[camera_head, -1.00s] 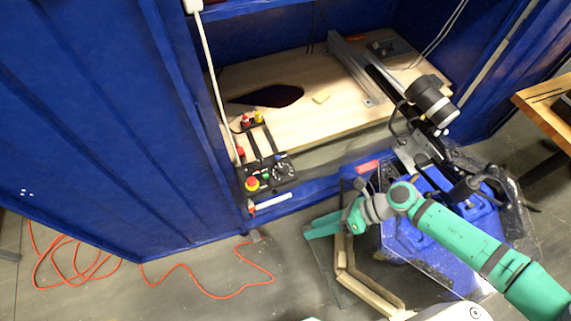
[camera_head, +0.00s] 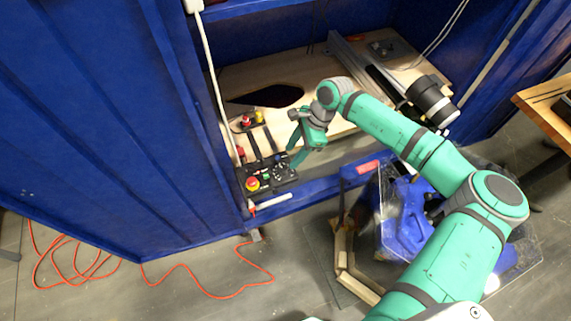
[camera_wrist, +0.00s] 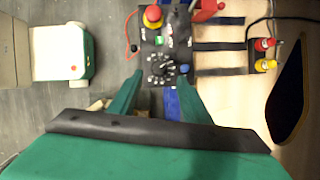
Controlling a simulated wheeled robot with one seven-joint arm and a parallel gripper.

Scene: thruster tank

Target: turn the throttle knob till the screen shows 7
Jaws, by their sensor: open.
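The throttle knob (camera_wrist: 161,68) is a dark dial with white marks around it, on the black control panel (camera_head: 262,184). In the wrist view the knob lies ahead of my gripper (camera_wrist: 155,92), between the lines of its two green fingers. The fingers are apart and empty, and I cannot tell that they touch the knob. In the head view my gripper (camera_head: 296,146) hangs just right of and above the panel. No screen reading can be made out in either view.
The panel also bears a red and yellow stop button (camera_wrist: 153,15), a green button (camera_wrist: 160,41) and a blue knob (camera_wrist: 184,69). Red and yellow plugs (camera_wrist: 265,54) stand on the wooden board (camera_head: 345,125). A white bar (camera_head: 274,201) lies near the panel.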

